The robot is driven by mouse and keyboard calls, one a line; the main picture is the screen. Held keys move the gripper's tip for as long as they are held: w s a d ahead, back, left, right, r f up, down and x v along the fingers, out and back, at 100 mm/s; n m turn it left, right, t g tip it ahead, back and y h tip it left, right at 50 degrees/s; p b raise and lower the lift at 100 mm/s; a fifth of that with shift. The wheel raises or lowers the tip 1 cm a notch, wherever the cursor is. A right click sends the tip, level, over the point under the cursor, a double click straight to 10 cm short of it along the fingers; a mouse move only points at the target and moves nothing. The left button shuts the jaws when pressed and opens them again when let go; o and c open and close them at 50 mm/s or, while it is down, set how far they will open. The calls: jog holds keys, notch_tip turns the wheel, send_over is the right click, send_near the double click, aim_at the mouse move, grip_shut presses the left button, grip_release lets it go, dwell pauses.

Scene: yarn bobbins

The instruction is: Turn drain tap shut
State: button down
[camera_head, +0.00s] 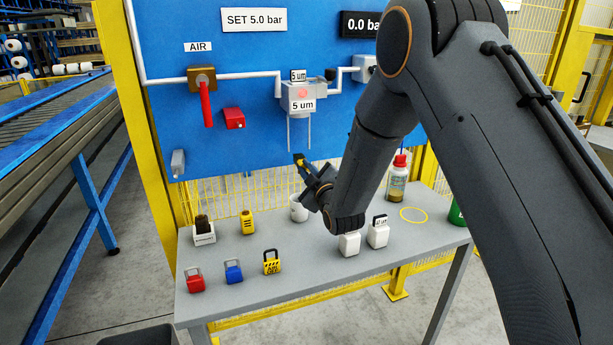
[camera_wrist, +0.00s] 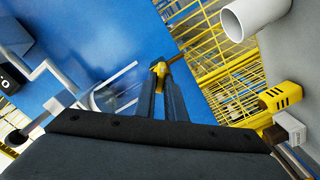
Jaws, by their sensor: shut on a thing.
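The filter unit (camera_head: 301,92) hangs on the blue panel with a clear bowl below it, marked "5 um". My gripper (camera_head: 303,168) is just below the bowl. In the wrist view my gripper (camera_wrist: 160,88) points at the panel, its two dark fingers shut on a small yellow tap (camera_wrist: 158,68). The tap's far part shows beyond the fingertips. The clear bowl (camera_wrist: 115,90) is left of the fingers. Which way the tap is turned is hard to tell.
A grey table (camera_head: 330,268) stands below, with padlocks, a white mug (camera_head: 298,208), white filter boxes (camera_head: 378,232) and an oil bottle (camera_head: 398,180). A red valve lever (camera_head: 207,103) hangs down at left on the panel. The gauge reads 0.0 bar.

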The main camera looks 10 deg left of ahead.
jog(key=n+b, duration=0.1)
jog(key=n, duration=0.1)
jog(key=n+b, duration=0.2)
jog(key=shift+a+f+n, duration=0.1)
jog(key=shift+f+n, duration=0.1)
jog(key=shift+n, duration=0.1)
jog(key=shift+s+n+b, duration=0.1)
jog(key=shift+n+b, duration=1)
jog(key=shift+n, duration=0.8)
jog(key=c, duration=1.8)
grip_release()
jog(key=shift+s, duration=0.1)
jog(key=b+v, duration=0.2)
jog(key=v, duration=0.5)
jog(key=shift+s+d, duration=0.25)
